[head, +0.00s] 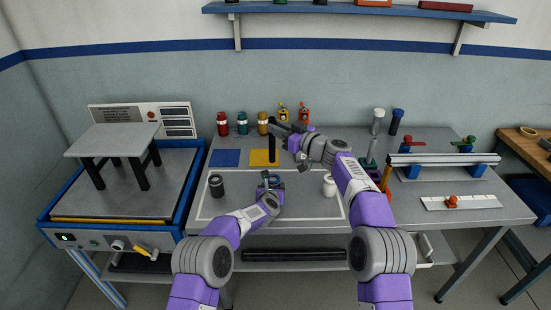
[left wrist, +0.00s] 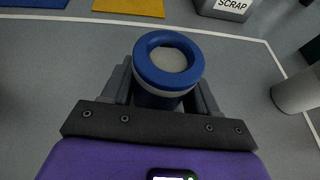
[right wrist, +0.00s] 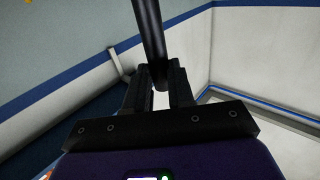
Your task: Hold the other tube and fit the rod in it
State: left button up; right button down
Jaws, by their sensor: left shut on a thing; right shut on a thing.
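My left gripper (head: 270,182) is shut around a short blue tube with a white band. In the left wrist view the blue tube (left wrist: 168,68) stands upright between the fingers, its round top facing up and grey inside. My right gripper (head: 282,128) is shut on a black rod (head: 272,148), which hangs upright behind the blue tube, in front of the yellow mat in the picture. The black rod (right wrist: 149,35) also shows between the fingers in the right wrist view. The rod is not seen in the left wrist view and appears apart from the tube.
A dark tube (head: 216,185) stands left and a white one (head: 329,187) right, inside the white outline. A blue mat (head: 225,158) and yellow mat (head: 259,161) lie behind. A scrap box (left wrist: 226,8) stands beyond. A test machine (head: 120,205) stands left.

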notch_tip(320, 180, down, 6)
jog(key=shift+f+t, duration=0.15)
jog(key=shift+t, duration=0.15)
dwell(0.3)
jog(key=shift+s+f, duration=0.1)
jog(key=shift+f, duration=0.1)
dwell(1.2)
jog(key=shift+d+f, duration=0.1)
jog(key=shift+f, duration=3.8)
jog(key=c, duration=0.9)
grip_release()
